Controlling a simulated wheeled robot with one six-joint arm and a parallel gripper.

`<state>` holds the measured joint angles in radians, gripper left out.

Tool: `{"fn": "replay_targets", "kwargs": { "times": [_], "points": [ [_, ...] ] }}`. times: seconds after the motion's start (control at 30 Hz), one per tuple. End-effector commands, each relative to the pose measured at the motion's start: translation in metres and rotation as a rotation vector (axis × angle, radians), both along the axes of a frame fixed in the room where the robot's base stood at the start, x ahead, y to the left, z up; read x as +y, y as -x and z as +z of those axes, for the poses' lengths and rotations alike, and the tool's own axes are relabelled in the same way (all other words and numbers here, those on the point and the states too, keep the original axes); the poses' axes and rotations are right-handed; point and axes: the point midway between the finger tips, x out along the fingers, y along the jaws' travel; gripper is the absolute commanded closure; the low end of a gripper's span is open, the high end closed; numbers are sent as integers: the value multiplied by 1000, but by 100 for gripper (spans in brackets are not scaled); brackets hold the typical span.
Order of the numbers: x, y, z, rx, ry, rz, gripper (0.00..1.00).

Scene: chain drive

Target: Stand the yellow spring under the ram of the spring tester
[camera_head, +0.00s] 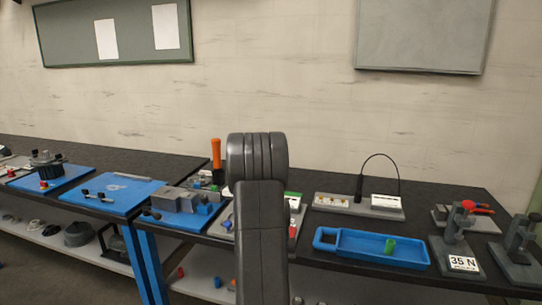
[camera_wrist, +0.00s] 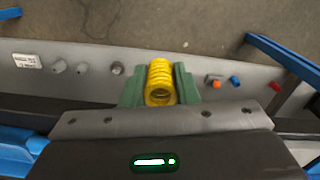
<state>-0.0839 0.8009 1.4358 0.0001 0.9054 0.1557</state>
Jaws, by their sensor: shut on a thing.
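The yellow spring (camera_wrist: 160,83) is between the two green fingers of my gripper (camera_wrist: 160,88) in the wrist view. The gripper is shut on it, and the spring's open coil end faces the camera. In the head view my arm hides the gripper and the spring. A grey stand with a white "35 N" card (camera_head: 462,263) is at the right of the bench. A similar grey stand (camera_head: 520,245) is at the right edge. I cannot tell for sure which of these is the spring tester, and no ram is clearly made out.
Below, the wrist view shows a grey shelf (camera_wrist: 100,62) with several small parts.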

Motion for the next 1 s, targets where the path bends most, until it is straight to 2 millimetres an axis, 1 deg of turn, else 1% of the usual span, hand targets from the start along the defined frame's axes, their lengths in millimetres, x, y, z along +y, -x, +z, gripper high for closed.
{"fn": "replay_targets", "kwargs": {
  "times": [0.03, 0.13, 0.3, 0.43, 0.57, 1.0],
  "points": [
    [9, 5, -7, 2, 1, 30, 99],
    [18, 12, -18, 3, 1, 62, 99],
    [22, 37, -51, 5, 0, 75, 99],
    [21, 55, -71, 4, 0, 74, 99],
    [21, 61, -78, -1, -1, 73, 99],
    [21, 61, -78, -1, -1, 72, 99]
  ]
}}
